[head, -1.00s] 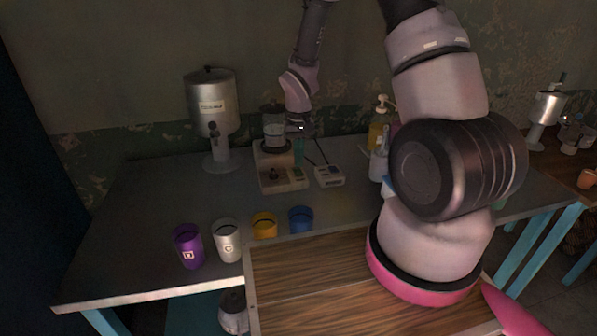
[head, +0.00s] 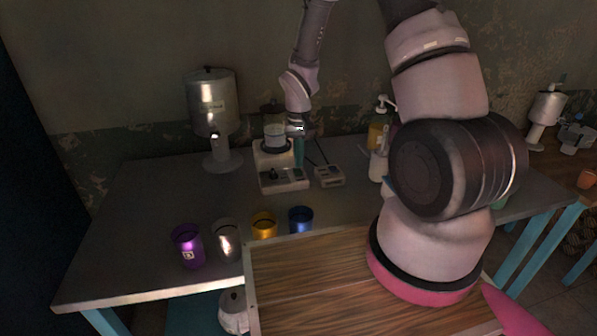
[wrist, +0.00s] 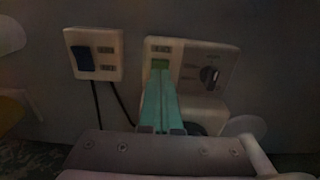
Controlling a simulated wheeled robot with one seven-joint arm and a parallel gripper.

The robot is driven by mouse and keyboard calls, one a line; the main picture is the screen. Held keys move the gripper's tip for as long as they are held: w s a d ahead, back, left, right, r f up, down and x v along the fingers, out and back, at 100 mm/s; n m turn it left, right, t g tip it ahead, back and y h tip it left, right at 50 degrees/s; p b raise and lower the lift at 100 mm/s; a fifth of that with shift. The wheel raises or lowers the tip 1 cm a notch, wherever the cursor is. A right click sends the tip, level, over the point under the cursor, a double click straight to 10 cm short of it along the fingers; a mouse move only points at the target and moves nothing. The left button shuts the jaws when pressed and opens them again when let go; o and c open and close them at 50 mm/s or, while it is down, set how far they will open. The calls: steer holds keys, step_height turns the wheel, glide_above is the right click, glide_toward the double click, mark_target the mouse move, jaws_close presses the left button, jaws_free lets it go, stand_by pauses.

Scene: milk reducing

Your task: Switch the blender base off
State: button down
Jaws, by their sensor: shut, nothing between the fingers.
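A small box with a dark blue switch (wrist: 86,58) sits beside the base, also in the head view (head: 328,176), with cables nearby. Purple (head: 187,246), silver, yellow and blue cups stand at the table's front. A metal dispenser (head: 212,110) stands at left, bottles (head: 379,140) at right.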

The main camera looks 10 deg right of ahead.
steer(key=shift+f, duration=1.15)
stand_by(0.6)
steer(key=shift+r, duration=3.5)
step_height(320, 180, up, 10)
steer(key=m+t, duration=0.1)
glide_above(299, 172)
steer(key=s+d, duration=0.1)
steer(key=d, duration=0.1)
steer(key=s+d+r+m+t, duration=0.15)
steer(key=s+r, duration=0.25)
steer(key=r, duration=0.5)
steer(key=s+d+r+m+t+y, duration=0.1)
steer(key=s+r+t, duration=0.3)
steer(key=s+r, duration=1)
steer(key=shift+s+d+r+m+t+y, duration=0.2)
steer(key=shift+s+d+m+t+y, duration=0.15)
steer(key=shift+s+d+y, duration=0.25)
steer(key=shift+s, duration=0.1)
